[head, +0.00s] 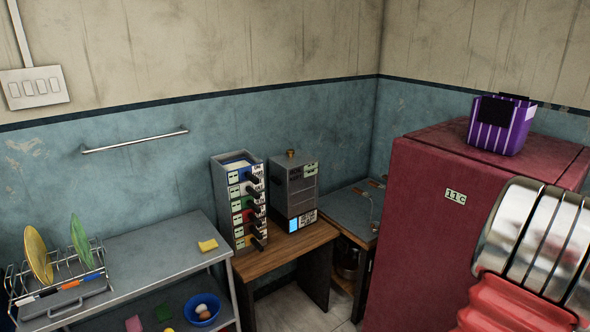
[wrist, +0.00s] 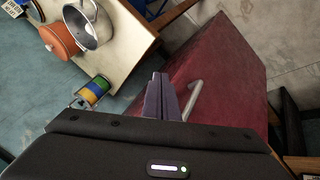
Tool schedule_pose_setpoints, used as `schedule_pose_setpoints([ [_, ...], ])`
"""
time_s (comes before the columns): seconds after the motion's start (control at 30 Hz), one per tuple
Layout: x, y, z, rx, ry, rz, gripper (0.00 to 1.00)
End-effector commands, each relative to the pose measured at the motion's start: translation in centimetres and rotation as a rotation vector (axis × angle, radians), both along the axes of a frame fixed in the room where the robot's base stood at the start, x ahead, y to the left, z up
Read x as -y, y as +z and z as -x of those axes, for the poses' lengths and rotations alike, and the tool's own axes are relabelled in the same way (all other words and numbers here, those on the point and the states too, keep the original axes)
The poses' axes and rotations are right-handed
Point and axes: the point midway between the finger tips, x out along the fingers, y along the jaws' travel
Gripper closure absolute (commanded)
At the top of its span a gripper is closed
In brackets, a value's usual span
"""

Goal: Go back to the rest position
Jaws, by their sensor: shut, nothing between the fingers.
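My gripper (wrist: 163,97) shows in the wrist view, its purple-grey fingers closed together with nothing between them. It points toward a dark red cabinet (wrist: 215,75), which has a pale handle (wrist: 193,100) just right of the fingers. I cannot tell whether the fingers touch the cabinet. In the head view the gripper is out of sight; only a silver and red part of my arm shows at the lower right, in front of the red cabinet (head: 430,220). No gas hotplate is clearly recognisable in either view.
A purple striped container (head: 501,125) stands on the cabinet. A drawer tower (head: 226,200) and grey box (head: 292,190) stand on a wooden table (head: 285,250). A grey shelf (head: 160,258) holds a dish rack (head: 60,285). The wrist view shows a metal pot (wrist: 92,25) and coloured spool (wrist: 95,89).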

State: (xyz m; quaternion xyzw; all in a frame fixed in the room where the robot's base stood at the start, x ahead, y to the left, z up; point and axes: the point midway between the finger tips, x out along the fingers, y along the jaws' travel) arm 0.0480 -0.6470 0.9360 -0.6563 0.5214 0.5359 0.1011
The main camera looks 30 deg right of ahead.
Motion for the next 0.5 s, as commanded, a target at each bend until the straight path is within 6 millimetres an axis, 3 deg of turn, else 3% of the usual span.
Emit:
schedule_pose_setpoints([
  [0.27, -0.3, 0.4, -0.9, 0.002, 0.009, 0.002, 1.00],
  [0.37, -1.1, 1.3, -2.9, 0.007, 0.030, 0.004, 1.00],
  [0.5, -3.4, 3.4, -7.6, 0.021, 0.080, 0.005, 1.00],
])
